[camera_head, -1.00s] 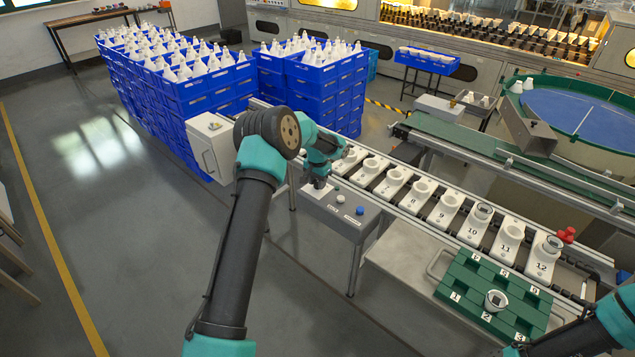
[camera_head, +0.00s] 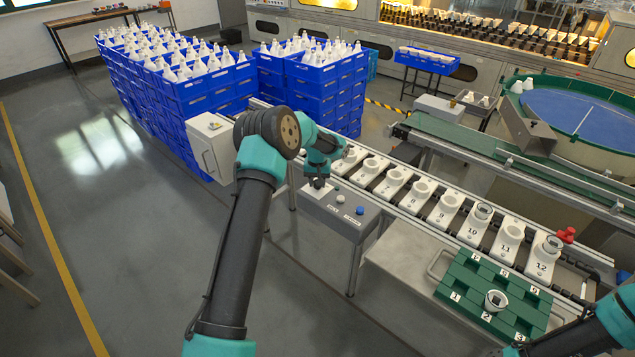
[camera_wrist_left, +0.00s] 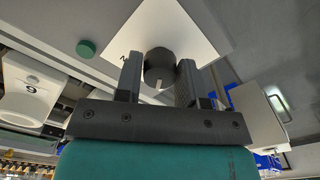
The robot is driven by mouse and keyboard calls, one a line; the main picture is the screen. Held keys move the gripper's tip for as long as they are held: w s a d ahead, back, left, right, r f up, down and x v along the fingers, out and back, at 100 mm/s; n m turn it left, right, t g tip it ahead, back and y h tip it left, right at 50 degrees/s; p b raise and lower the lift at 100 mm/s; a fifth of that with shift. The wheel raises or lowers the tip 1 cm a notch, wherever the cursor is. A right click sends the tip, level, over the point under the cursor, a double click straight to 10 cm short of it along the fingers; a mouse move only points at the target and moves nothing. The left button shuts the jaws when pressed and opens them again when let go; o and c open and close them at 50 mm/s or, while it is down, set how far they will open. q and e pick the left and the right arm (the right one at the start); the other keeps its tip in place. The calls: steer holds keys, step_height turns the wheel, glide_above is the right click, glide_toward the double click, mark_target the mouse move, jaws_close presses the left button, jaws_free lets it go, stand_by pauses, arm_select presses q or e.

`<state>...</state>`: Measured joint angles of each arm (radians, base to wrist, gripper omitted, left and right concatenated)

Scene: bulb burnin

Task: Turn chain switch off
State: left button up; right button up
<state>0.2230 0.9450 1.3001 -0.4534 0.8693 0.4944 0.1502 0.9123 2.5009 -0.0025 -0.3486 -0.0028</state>
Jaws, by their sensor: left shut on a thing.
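The chain switch is a dark round knob (camera_wrist_left: 159,68) on a white label plate (camera_wrist_left: 190,28), seen in the left wrist view. My left gripper (camera_wrist_left: 160,72) has one finger on each side of the knob and is shut on it. A pale pointer mark shows on the knob's near edge. In the head view my left gripper (camera_head: 318,181) is over the grey control box (camera_head: 335,212) and hides most of the knob. My right arm (camera_head: 580,338) enters at the lower right; its fingers are not clearly visible.
A green tray (camera_head: 460,283) holds one socket piece (camera_head: 495,299). A white cabinet (camera_head: 212,145) stands left of the box.

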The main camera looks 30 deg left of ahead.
arm_select(q)
steer(key=o, duration=0.9)
steer(key=shift+r, duration=0.15)
step_height(320, 180, up, 17)
stand_by(0.4)
stand_by(0.3)
